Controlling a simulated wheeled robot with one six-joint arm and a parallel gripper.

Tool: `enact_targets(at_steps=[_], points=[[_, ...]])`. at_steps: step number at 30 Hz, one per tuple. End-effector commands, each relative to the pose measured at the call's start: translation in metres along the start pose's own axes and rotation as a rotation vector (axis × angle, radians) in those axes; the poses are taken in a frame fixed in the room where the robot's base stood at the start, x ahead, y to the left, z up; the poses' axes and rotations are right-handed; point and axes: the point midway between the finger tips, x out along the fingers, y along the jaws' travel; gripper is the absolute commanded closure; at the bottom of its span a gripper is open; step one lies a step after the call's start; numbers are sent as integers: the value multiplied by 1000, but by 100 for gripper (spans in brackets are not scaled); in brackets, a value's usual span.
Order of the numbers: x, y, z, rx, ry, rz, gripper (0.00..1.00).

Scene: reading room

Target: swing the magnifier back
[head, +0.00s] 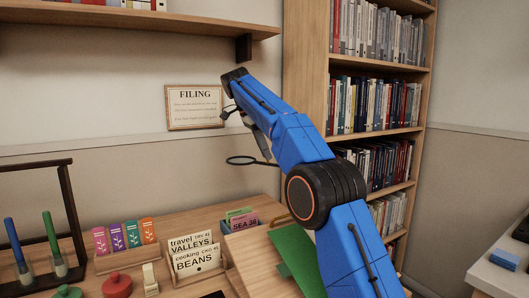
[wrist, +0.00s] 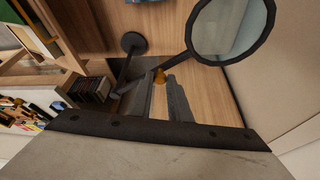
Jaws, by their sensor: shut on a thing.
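The magnifier (wrist: 267,30) has a round lens in a black rim, on a dark jointed arm rising from a round black base. Its black ring (head: 241,161) shows edge-on in the head view, above the desk and in front of the wall. My gripper (wrist: 163,84) is shut on a small brass-coloured knob (wrist: 160,75) on the magnifier's arm, near the rim. The lens lies to the upper right of my fingertips in the wrist view. In the head view, my blue arm hides much of the magnifier's stand.
The wooden desk (head: 130,262) holds label cards in holders (head: 195,256), colored tabs (head: 125,238), and a dark pen frame (head: 72,215) at left. A green sheet (head: 293,262) lies near my arm. A tall bookcase (head: 312,70) stands behind; a wall shelf (head: 150,20) hangs above.

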Motion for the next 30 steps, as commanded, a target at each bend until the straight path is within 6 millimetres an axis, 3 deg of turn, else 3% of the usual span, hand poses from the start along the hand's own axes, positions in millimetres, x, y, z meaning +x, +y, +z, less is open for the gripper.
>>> enact_targets(at_steps=[18, 19, 21, 30], points=[[1, -2, -3, 42, 0, 18, 100], [1, -2, -3, 42, 0, 18, 81], [1, -2, -3, 42, 0, 18, 65], [1, -2, -3, 40, 0, 17, 65]])
